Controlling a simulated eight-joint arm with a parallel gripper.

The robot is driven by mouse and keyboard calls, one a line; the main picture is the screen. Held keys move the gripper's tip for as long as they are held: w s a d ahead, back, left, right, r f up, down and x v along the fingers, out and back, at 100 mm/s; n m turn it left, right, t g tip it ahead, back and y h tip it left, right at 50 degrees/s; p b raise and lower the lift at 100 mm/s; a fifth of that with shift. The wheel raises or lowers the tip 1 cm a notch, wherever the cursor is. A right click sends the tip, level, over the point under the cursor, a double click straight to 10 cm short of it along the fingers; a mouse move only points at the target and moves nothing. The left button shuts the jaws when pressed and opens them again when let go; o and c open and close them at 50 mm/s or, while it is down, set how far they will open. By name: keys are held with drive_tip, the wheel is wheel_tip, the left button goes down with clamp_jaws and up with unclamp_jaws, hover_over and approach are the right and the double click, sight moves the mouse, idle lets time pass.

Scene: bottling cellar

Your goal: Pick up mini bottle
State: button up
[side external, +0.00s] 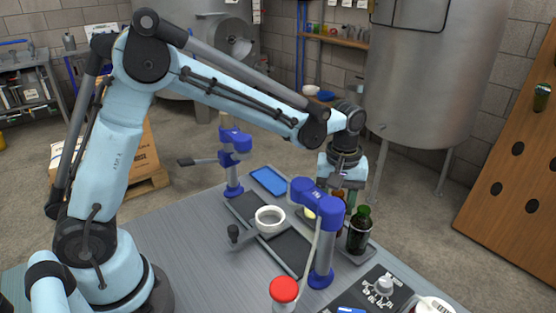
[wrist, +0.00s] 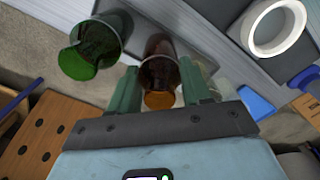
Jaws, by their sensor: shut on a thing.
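In the wrist view, a small brown bottle (wrist: 160,68) with an orange top stands between the two green fingers of my gripper (wrist: 160,84). My gripper is shut on it near its top end. In the side view, my gripper (side external: 340,180) points down behind a blue clamp head, which hides much of the held bottle. A green bottle (wrist: 90,48) is left of the fingers in the wrist view, apart from them. In the side view this green bottle (side external: 359,230) stands upright, just right of the blue clamp post.
A blue-headed post (side external: 318,200) stands close in front of my gripper. A red-capped container (side external: 284,290) is at the front. A steel tank (side external: 430,80) stands behind.

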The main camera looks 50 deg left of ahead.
drive_tip(key=shift+r, duration=0.1)
wheel_tip(320, 180, up, 8)
drive_tip(key=shift+r, duration=0.6)
drive_tip(key=shift+s+a+r, duration=0.25)
drive_tip(key=shift+a, duration=0.05)
drive_tip(key=s+a+f, duration=0.4)
drive_tip(key=s+a, duration=0.5)
drive_tip(key=s, duration=0.1)
drive_tip(key=shift+f, duration=0.25)
drive_tip(key=shift+s+f, duration=0.1)
drive_tip(key=shift+f, duration=0.15)
idle(1.0)
drive_tip(key=shift+f, duration=0.65)
